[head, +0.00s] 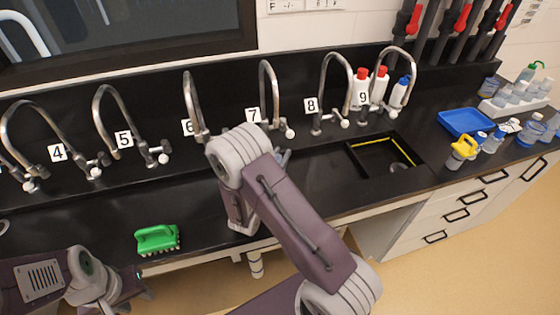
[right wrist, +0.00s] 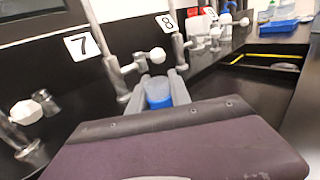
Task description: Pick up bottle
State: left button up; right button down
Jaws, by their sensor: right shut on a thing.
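In the right wrist view, a small bottle (right wrist: 158,92) with a translucent upper part and blue below sits between the fingers of my right gripper (right wrist: 158,88). The gripper is shut on it, near the taps labelled 7 and 8. In the head view my right arm hides nearly all of this gripper and the bottle; only a bluish-grey bit shows past the arm near tap 7. My left gripper (head: 132,284) is low at the left, in front of the bench edge, partly hidden by its own wrist; its opening is unclear.
Curved taps numbered 4 to 9 line the black bench. A green brush (head: 157,239) lies at the front edge. A black sink (head: 370,165) is right of centre. A blue tray (head: 466,122), a yellow-topped bottle (head: 461,152) and several other bottles stand at the right. Red-capped bottles (head: 360,88) stand near tap 9.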

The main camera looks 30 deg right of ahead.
jog(key=s+d+r+p, duration=0.6)
jog(key=d+r+p, duration=0.2)
jog(key=d+r, duration=0.1)
jog(key=shift+d+r, duration=0.3)
jog(key=shift+d, duration=0.2)
jog(key=shift+s, duration=0.1)
